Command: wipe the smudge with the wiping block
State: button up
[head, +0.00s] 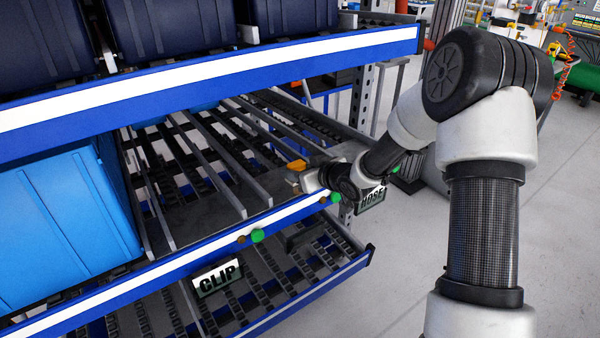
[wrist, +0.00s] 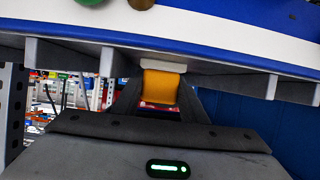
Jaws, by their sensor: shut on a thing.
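The wiping block, orange-yellow, shows in the head view (head: 297,165) at the end of my arm, above the middle shelf's front edge. In the wrist view the block (wrist: 160,87) sits between the two dark fingers of my gripper (wrist: 160,100), which is shut on it. A pale strip (wrist: 130,67) shows at the block's far end, close to the shelf edge; I cannot tell whether it touches. My gripper also shows in the head view (head: 308,180), partly hidden by its own wrist. I cannot make out the smudge clearly in either view.
The middle shelf's front rail (head: 160,265) is blue and white, with green knobs (head: 257,235) and brown spots. A light-blue bin (head: 60,225) stands at left. Metal dividers (head: 205,165) run back along the shelf. A CLIP sign (head: 217,279) hangs below. Floor is free at right.

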jog(key=shift+w+a+f, duration=0.1)
jog(key=shift+w+a, duration=0.7)
jog(key=shift+w, duration=0.35)
jog(key=shift+w+a+f, duration=0.1)
jog(key=shift+w+a, duration=0.7)
jog(key=shift+w, duration=0.3)
jog(key=shift+r, duration=0.15)
notch_tip(320, 180, up, 3)
jog(key=p, duration=0.3)
jog(key=shift+w, duration=0.15)
jog(key=s+d, duration=0.5)
jog(key=s, duration=0.3)
jog(key=s+d+p, duration=0.1)
jog(key=s+d, duration=0.5)
jog(key=s, duration=0.2)
jog(key=shift+s, duration=0.35)
